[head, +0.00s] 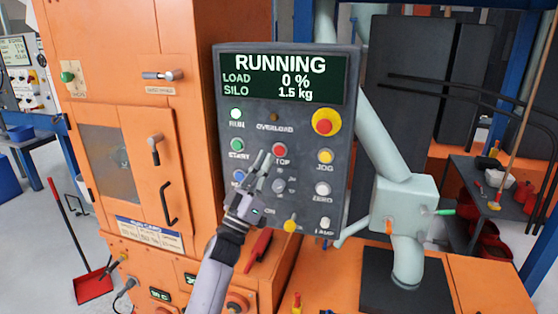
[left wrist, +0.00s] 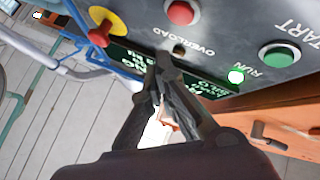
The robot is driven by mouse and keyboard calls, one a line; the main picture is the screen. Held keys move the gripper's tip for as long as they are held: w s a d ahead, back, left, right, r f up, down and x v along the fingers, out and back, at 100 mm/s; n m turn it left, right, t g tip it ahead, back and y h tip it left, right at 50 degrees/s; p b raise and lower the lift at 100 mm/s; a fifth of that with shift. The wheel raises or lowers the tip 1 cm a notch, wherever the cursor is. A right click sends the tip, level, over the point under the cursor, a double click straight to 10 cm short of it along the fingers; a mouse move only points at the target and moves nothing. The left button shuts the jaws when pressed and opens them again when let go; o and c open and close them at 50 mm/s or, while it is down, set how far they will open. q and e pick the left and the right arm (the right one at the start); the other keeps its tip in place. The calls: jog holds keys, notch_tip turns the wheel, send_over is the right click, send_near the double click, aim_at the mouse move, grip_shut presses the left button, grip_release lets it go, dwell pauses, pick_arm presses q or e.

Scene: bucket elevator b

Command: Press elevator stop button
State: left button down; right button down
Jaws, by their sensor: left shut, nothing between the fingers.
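The grey control panel (head: 262,118) faces me, and its display (head: 282,78) reads RUNNING, LOAD 0 %, SILO 1.5 kg. The red stop button (head: 280,149) sits in the panel's middle, its label partly covered by my left gripper (head: 264,156). That gripper is shut and empty, its fingertips pointing up just left of the button; I cannot tell whether they touch the panel. In the left wrist view the red button (left wrist: 180,12) is at the top, apart from the shut fingertips (left wrist: 163,58). My right gripper is not in view.
A green start button (head: 237,145) lies left of the stop button. A red mushroom button on a yellow base (head: 325,121) is at upper right, above a yellow jog button (head: 325,157). An orange cabinet (head: 120,60) stands left, a pale pipe (head: 384,140) right.

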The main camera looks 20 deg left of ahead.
aim_at(282, 135)
pick_arm(q)
jog(key=shift+w+b, duration=0.7)
jog(key=shift+w, duration=0.9)
jog(key=shift+w, duration=0.15)
jog(key=shift+w+d, duration=0.1)
jog(key=shift+w, duration=0.15)
jog(key=shift+w+b, duration=0.4)
jog(key=shift+b, duration=0.15)
dwell(0.6)
dwell(0.4)
jog(key=shift+s+p, duration=0.75)
jog(key=shift+s, duration=0.1)
